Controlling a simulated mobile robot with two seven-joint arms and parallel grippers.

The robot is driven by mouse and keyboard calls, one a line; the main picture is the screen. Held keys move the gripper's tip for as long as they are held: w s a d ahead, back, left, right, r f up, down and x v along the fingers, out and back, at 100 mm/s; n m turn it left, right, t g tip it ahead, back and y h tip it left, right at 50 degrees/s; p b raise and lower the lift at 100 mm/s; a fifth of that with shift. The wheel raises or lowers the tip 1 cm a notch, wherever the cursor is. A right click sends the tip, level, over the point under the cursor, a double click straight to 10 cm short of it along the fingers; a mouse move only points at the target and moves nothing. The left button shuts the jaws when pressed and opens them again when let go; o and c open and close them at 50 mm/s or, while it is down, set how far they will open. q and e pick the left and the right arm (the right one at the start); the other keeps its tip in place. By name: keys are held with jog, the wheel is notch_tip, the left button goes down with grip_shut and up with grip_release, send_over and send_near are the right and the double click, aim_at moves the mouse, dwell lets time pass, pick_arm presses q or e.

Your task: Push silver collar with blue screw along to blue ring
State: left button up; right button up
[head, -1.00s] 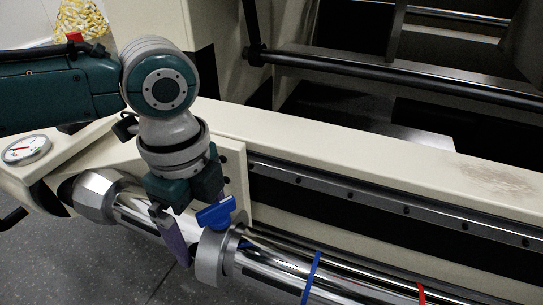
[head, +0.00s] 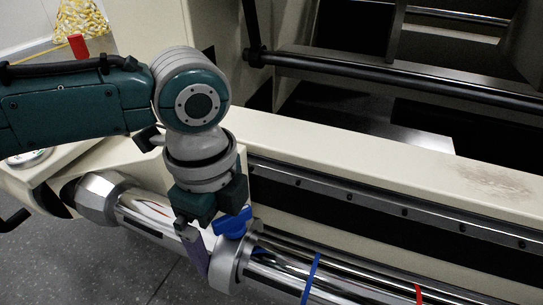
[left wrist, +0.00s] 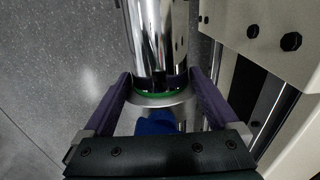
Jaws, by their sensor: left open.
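The silver collar (head: 226,274) sits around a shiny bar (head: 280,283), with its blue screw (head: 233,222) on top. The blue ring (head: 311,279) circles the bar to the collar's right, with a stretch of bare bar between. My left gripper (head: 203,272) is open at the collar's left side, its purple fingers pointing down; one finger is mostly hidden. In the left wrist view the fingers (left wrist: 160,77) stand on either side of the bar, close to the collar (left wrist: 180,99); the blue screw (left wrist: 157,122) shows between them. My right gripper is not in view.
A red ring (head: 419,294) lies farther right on the bar. A green ring (left wrist: 152,94) is on the bar by the collar in the wrist view. A cream machine bed with a dark rail (head: 380,206) runs behind the bar.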

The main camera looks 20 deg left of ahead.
aim_at(281, 255)
pick_arm(q)
jog(key=shift+d, duration=0.6)
jog(key=shift+s+d, duration=0.15)
jog(key=shift+d, duration=1.35)
jog(key=shift+d, duration=0.15)
jog(key=shift+s+d+p, duration=0.1)
jog(key=shift+d+p, duration=0.2)
jog(key=shift+d, duration=0.35)
jog(key=shift+d, duration=0.15)
jog(key=shift+s+d, duration=0.1)
jog(key=shift+d, duration=1.2)
jog(key=shift+a, duration=0.1)
